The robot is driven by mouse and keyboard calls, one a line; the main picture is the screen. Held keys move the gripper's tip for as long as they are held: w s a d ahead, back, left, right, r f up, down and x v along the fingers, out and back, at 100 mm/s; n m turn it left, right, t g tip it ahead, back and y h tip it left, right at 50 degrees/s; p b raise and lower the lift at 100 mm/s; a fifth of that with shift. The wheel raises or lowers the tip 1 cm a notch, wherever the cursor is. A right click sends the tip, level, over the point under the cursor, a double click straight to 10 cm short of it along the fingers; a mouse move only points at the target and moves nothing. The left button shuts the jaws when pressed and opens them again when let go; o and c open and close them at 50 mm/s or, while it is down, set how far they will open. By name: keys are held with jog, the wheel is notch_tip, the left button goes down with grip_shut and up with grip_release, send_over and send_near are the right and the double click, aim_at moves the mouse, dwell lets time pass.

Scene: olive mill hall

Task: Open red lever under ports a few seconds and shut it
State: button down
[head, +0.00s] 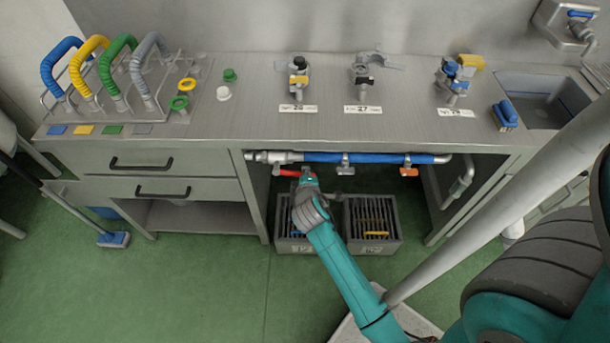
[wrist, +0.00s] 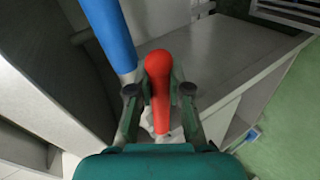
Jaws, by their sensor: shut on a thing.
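The red lever (head: 287,172) is under the bench top, just below the left part of the blue pipe (head: 374,158). In the head view only a short red piece shows, left of my gripper (head: 306,178). In the wrist view the red lever (wrist: 159,72) stands between the two fingers of my gripper (wrist: 159,92), which are shut on it. The blue pipe (wrist: 110,35) runs beside it on the left. The lever's pivot is mostly hidden. Three ports stand on the bench top: left (head: 298,78), middle (head: 363,80) and right (head: 453,84).
An orange lever (head: 409,171) and a grey one (head: 345,169) hang from the pipe right of my gripper. Two grey crates (head: 385,247) stand below on the green floor. The drawer unit (head: 165,190) closes the left side.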

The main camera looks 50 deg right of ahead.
jog(key=shift+w+r, duration=0.1)
jog(key=c, duration=1.1)
grip_release()
jog(key=v, duration=1.2)
